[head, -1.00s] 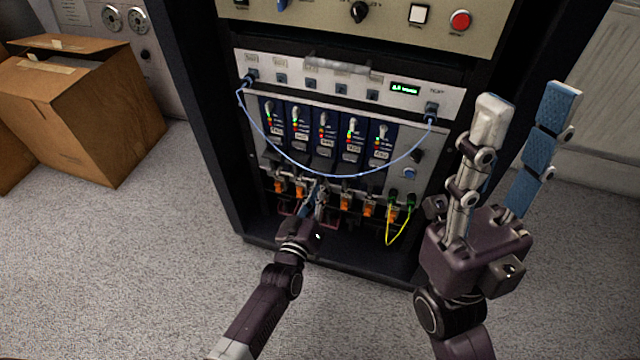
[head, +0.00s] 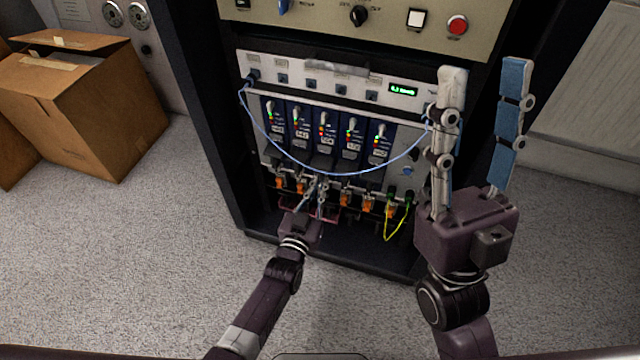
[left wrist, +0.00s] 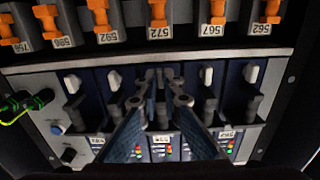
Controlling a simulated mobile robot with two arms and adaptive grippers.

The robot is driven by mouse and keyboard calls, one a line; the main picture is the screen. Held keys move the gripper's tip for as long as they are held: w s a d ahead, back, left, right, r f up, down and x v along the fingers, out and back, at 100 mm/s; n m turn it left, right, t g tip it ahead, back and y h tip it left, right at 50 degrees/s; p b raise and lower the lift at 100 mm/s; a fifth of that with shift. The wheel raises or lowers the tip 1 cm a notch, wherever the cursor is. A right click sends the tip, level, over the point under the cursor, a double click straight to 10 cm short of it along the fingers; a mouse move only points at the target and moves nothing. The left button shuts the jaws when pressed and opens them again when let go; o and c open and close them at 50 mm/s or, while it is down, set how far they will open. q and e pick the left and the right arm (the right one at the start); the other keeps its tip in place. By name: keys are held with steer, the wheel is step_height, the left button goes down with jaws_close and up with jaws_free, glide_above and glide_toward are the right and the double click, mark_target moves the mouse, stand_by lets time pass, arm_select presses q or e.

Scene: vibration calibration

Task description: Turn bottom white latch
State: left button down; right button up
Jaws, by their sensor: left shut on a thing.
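The rack holds a row of blue modules (head: 325,133) with coloured lights. Small white latches stand at the modules' lower ends; in the left wrist view, two show to the left (left wrist: 114,80) and two to the right (left wrist: 207,76) of my fingers. My left gripper (head: 318,184) reaches to the bottom of the middle module. In the left wrist view its fingertips (left wrist: 160,101) are closed around the middle module's white latch, which they mostly hide; its turn angle cannot be told. My right gripper (head: 484,70) is open and empty, in front of the rack's right side.
A blue cable (head: 330,174) hangs in a loop across the modules. Orange latches (head: 346,199) and a yellow-green cable (head: 397,228) sit below. The dark rack frame (head: 205,130) bounds both sides. Cardboard boxes (head: 85,110) stand left; the floor between is clear.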

stand_by(0.3)
arm_select(q)
steer(key=c, duration=2.4)
jaws_free()
steer(key=v, duration=1.2)
